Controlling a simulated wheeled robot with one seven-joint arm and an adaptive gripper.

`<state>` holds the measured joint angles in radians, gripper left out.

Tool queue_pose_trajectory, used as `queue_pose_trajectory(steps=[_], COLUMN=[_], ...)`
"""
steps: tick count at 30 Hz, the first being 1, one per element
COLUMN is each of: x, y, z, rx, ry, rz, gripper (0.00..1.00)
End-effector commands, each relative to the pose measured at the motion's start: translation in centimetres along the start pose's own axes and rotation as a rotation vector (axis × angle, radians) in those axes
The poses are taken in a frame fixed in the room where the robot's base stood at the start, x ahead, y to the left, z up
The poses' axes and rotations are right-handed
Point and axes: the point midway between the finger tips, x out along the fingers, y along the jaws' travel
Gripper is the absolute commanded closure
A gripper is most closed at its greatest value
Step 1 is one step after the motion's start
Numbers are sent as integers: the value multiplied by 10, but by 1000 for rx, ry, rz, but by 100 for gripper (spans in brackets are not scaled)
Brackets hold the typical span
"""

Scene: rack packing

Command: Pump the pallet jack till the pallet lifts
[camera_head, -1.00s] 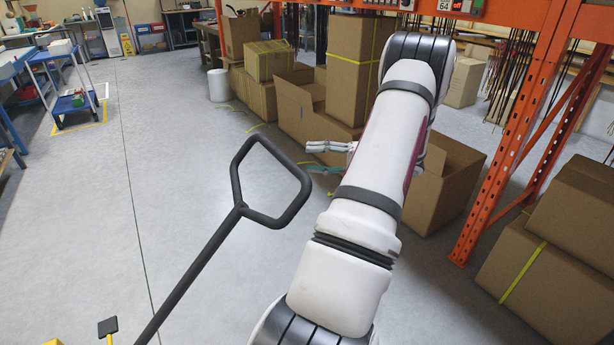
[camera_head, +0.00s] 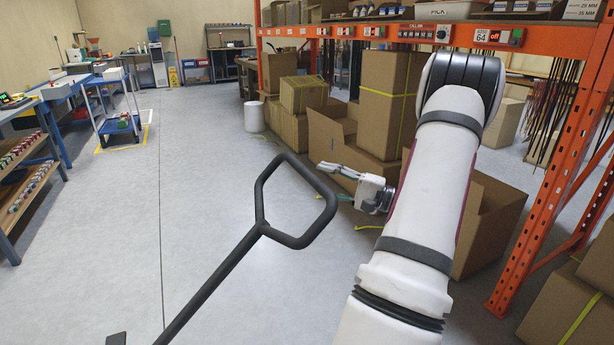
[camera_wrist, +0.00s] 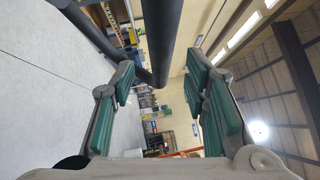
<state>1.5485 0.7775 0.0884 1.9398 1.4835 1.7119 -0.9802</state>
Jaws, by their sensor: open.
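The pallet jack's black handle (camera_head: 262,229) rises from the lower left to a closed loop grip in the middle of the head view. In the wrist view the dark handle bars (camera_wrist: 160,35) cross the top, ahead of the fingers. My gripper (camera_head: 322,168) is just right of the loop in the head view, its fingers pointing left toward it. In the wrist view my gripper (camera_wrist: 160,95) has its green-padded fingers wide apart with nothing between the pads. I cannot tell whether the handle touches a finger. The jack's body and the pallet are not in view.
Cardboard boxes (camera_head: 390,100) stand behind my arm, under and beside an orange rack (camera_head: 560,160). A blue cart (camera_head: 118,128) and a workbench (camera_head: 30,165) are on the left. The grey floor (camera_head: 200,200) left of the handle is clear.

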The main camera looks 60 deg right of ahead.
Motion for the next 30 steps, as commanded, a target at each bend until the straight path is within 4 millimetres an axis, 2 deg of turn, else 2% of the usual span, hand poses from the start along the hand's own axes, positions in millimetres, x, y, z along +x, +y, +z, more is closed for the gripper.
queue_pose_trajectory(steps=[3,9,21,22,23,27,30], x=[22,45,52,52,52,52,52], y=[0,0,0,0,0,0,0], z=[0,0,0,0,0,0,0], rx=[-1,-1,-1,-1,-1,-1,-1], ry=[-2,-1,1,1,1,1,1], rz=[1,0,0,0,0,0,0], gripper=[59,59,59,61,68,100,100])
